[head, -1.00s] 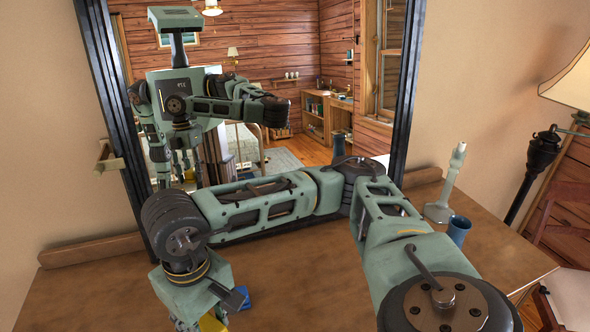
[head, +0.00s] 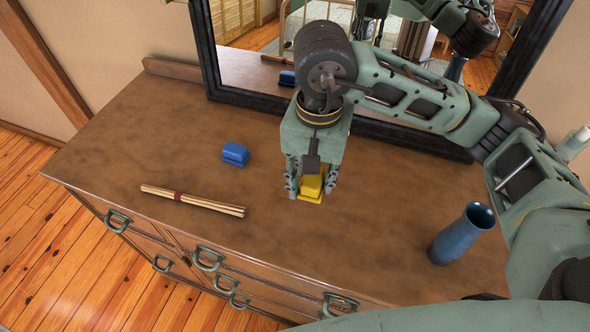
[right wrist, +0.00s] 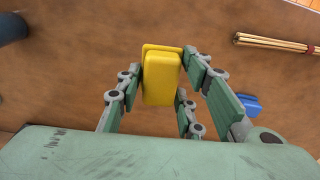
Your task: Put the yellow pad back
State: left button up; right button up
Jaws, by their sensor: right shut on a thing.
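My right gripper (head: 311,190) is shut on the yellow pad (head: 314,186), which looks like a block on a slightly wider thin base. In the right wrist view the yellow pad (right wrist: 161,78) sits between the fingers of the right gripper (right wrist: 162,90). The pad is over the brown dresser top (head: 370,235), low down; I cannot tell whether it touches the wood. The gripper hides part of it in the head view. My left gripper is not in view.
A blue pad (head: 235,153) lies left of the gripper. A tied bundle of sticks (head: 192,200) lies nearer the front edge. A blue vase (head: 463,235) stands at the right. A black-framed mirror (head: 215,50) stands behind. Bare wood surrounds the gripper.

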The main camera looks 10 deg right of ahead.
jog(key=shift+w+a+m, duration=0.25)
jog(key=shift+a+m, duration=0.05)
jog(key=shift+a, duration=0.1)
jog(key=w+f+p, duration=0.1)
jog(key=w+f, duration=0.1)
jog(key=w, duration=0.1)
jog(key=w+a+f+p, duration=0.1)
jog(key=w+f+p, duration=0.1)
jog(key=w, duration=0.2)
jog(key=w+f+p, duration=0.1)
jog(key=w+f, duration=0.1)
jog(key=w, duration=0.1)
jog(key=shift+w+a, duration=0.2)
jog(key=shift+w, duration=0.1)
jog(key=shift+w+f, duration=0.3)
jog(key=shift+w+a+f+p, duration=0.1)
jog(key=shift+f+p, duration=0.05)
jog(key=shift+p, duration=0.15)
notch_tip(320, 180, down, 3)
jog(key=shift+f+p, duration=0.1)
jog(key=shift+p, duration=0.9)
jog(key=shift+f, duration=0.3)
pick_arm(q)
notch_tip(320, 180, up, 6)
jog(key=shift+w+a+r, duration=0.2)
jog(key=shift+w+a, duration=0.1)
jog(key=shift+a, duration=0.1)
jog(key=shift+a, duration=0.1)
pick_arm(e)
jog(key=shift+f, duration=0.1)
